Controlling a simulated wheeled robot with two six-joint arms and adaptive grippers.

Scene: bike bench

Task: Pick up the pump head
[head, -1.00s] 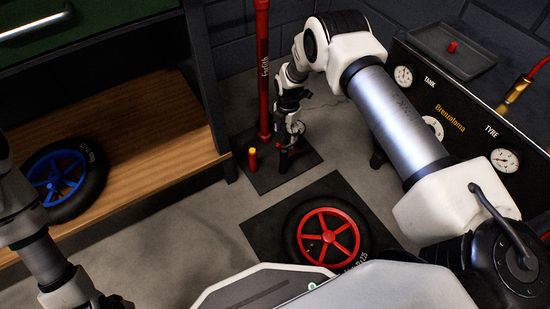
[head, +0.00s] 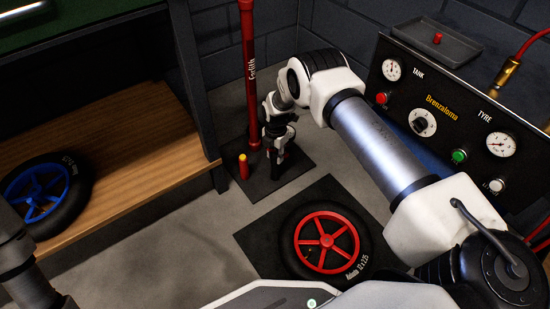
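A red floor pump (head: 250,75) stands upright on a dark base plate (head: 262,192) by the back wall. A short red cylinder with a yellow top (head: 243,166) stands on the plate's left part; I cannot tell whether it is the pump head. My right gripper (head: 276,168) points down low over the plate, just right of the pump's foot. It is small and dark against the plate, and my own wrist partly covers it. I cannot tell whether its fingers are open or shut, or whether they hold anything. My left arm shows at the left edge, its gripper out of view.
A red-spoked wheel (head: 326,242) lies on a dark mat (head: 258,240) in front of the plate. A blue-spoked wheel (head: 44,195) lies on the wooden shelf (head: 135,160) at left. A gauge panel (head: 440,118) with a tray (head: 437,42) stands at right. Some floor at centre left is clear.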

